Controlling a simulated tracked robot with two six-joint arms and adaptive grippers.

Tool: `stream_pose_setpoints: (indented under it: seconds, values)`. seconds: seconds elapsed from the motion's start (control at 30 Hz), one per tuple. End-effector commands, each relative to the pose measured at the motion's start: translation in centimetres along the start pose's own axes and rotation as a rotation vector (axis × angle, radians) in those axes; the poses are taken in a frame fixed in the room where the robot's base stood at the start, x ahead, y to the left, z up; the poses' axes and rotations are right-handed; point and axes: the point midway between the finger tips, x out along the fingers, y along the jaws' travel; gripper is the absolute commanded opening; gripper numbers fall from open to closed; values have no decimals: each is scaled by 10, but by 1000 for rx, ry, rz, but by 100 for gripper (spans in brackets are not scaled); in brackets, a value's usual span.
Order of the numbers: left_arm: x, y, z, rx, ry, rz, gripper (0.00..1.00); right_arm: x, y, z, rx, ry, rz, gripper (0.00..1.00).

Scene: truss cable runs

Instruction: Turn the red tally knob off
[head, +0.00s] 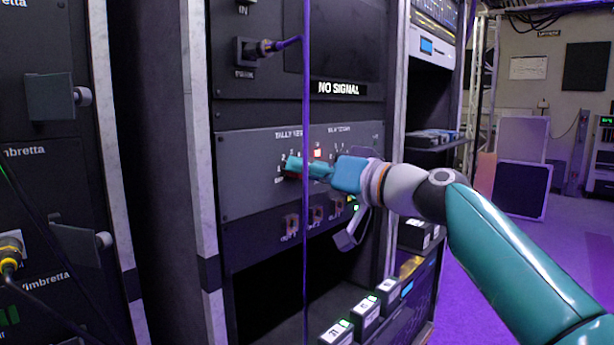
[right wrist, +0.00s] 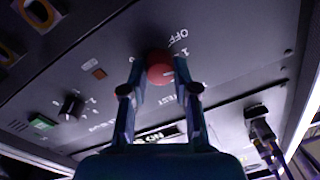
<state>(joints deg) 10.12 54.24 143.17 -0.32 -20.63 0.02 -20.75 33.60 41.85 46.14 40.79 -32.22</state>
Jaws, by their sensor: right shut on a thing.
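The red tally knob (right wrist: 159,68) is a round red knob on a dark panel in the right wrist view, with the printed marks OFF, 1 and TEST around it. My right gripper (right wrist: 158,76) has its two fingers on either side of the knob and is shut on it. In the head view the right gripper (head: 295,169) reaches in from the right to the tally panel (head: 245,165) and hides most of the knob. Which mark the knob points to cannot be told. My left gripper is not in view.
A black knob (right wrist: 72,105) and a green button (right wrist: 41,121) sit on the same panel. A lit red square (head: 317,153) shows above the gripper. A purple cable (head: 305,220) hangs down in front of the rack. Several small labelled boxes (head: 365,310) stand below.

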Motion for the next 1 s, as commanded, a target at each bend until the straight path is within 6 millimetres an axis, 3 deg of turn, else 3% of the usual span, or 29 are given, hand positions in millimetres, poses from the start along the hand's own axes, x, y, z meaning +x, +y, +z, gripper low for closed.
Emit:
stream_pose_setpoints:
  seconds: [0.03,0.6,1.0]
  values:
    - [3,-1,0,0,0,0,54,4,4,10,-43,-22,0,0]
    - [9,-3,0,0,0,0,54,4,3,10,-550,-46,-2,0]
    - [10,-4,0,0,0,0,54,4,2,9,-722,-54,-3,0]
